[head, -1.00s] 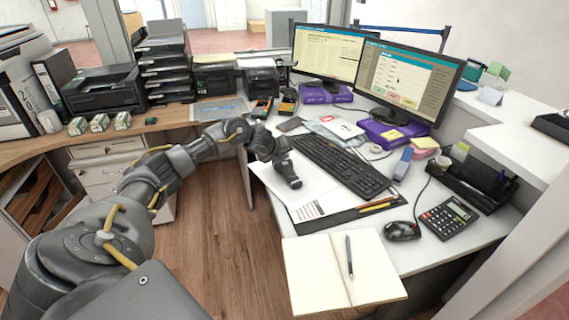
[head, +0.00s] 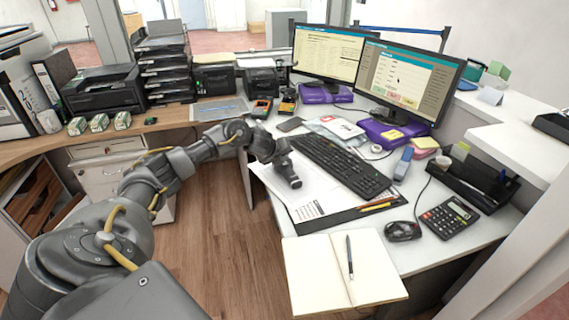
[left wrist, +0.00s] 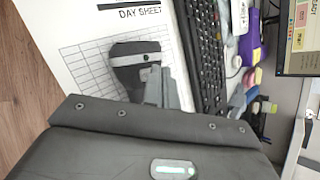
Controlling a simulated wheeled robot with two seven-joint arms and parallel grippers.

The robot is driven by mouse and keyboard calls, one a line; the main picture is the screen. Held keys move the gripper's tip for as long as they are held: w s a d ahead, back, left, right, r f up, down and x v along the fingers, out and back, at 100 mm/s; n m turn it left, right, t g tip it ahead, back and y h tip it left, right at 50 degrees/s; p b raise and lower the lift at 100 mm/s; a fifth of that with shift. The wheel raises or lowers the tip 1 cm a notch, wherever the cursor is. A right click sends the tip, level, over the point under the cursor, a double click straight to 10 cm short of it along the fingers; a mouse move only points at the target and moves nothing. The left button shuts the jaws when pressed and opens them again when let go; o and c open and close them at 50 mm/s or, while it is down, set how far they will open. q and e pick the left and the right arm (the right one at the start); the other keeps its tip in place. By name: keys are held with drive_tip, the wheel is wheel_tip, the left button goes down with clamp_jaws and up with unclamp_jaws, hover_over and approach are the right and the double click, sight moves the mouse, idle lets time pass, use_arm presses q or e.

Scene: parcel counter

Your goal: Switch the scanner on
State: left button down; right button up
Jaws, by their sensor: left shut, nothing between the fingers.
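My left gripper (head: 294,183) is shut and empty, pointing down over the printed day sheet (head: 309,208) in front of the keyboard. The left wrist view shows its fingers (left wrist: 155,92) over the sheet's grid. I cannot tell for sure which device is the scanner. Two small hand-held devices stand at the back of the desk: a red and yellow one (head: 262,108) and a dark one with yellow (head: 288,103). My gripper is apart from both, nearer the front. Any power switch is too small to make out. My right gripper is not in view.
The keyboard (head: 340,167) lies right of my gripper, with two monitors (head: 407,85) behind it. An open notebook (head: 325,277), mouse (head: 403,231) and calculator (head: 449,216) are in front. A black printer-like machine (head: 103,92) and stacked trays (head: 164,65) stand at back left.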

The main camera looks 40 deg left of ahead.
sight(284, 164)
use_arm(q)
drive_tip(key=shift+f+b, duration=0.3)
drive_tip(key=shift+f, duration=0.15)
idle(0.4)
drive_tip(key=shift+r, duration=0.1)
drive_tip(key=shift+r+p, duration=0.8)
drive_tip(key=shift+p, duration=0.05)
wheel_tip(284, 164, up, 6)
drive_tip(key=p, duration=0.5)
idle(0.4)
